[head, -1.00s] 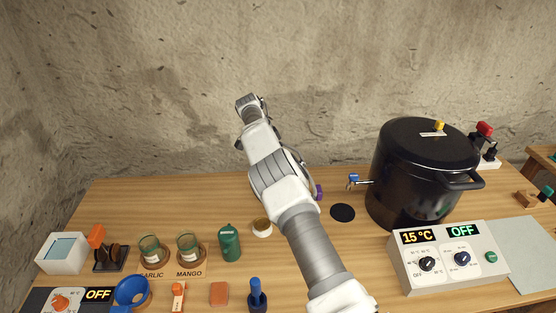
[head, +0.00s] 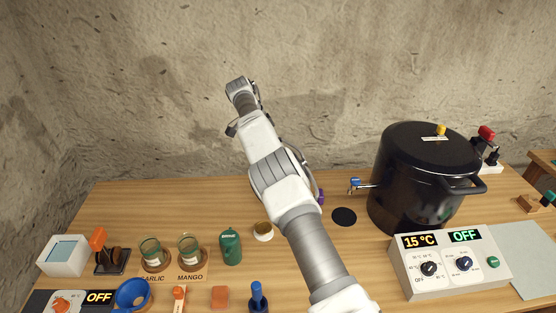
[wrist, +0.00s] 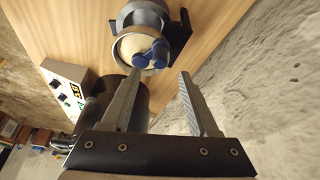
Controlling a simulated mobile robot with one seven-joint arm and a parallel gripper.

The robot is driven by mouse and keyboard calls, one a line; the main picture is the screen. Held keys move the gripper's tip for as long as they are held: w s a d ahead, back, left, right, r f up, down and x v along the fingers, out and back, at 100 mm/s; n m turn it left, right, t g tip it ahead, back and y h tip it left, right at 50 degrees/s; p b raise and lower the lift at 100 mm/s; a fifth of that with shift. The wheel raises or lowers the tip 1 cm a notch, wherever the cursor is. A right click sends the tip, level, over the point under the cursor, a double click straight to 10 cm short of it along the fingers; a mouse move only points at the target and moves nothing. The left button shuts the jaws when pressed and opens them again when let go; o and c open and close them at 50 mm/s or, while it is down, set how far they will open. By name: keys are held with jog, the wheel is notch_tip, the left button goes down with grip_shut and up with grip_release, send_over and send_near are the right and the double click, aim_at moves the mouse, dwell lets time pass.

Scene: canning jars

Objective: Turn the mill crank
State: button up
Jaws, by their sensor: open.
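In the wrist view, what looks like the mill (wrist: 140,20) is a grey round body on a dark base, with a cream disc face. A blue crank-like part (wrist: 150,56) with rounded ends lies across that face. My gripper (wrist: 159,73) is open, its two fingers apart and empty. Its tips point toward the blue part, which appears just beyond the gap; I cannot tell whether they touch. In the head view my arm covers the mill, and my gripper's fingers cannot be made out. A small purple knob (head: 320,197) shows beside my arm there.
A big black pot (head: 415,185) with a blue-handled tap stands right of my arm. A control box (head: 450,265) reads 15 °C and OFF. Jars, a green canister (head: 230,246) and small tools line the left front. A rough wall (head: 330,80) rises behind the table.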

jog(key=p+v, duration=0.7)
jog(key=v, duration=0.3)
jog(key=shift+r, duration=0.2)
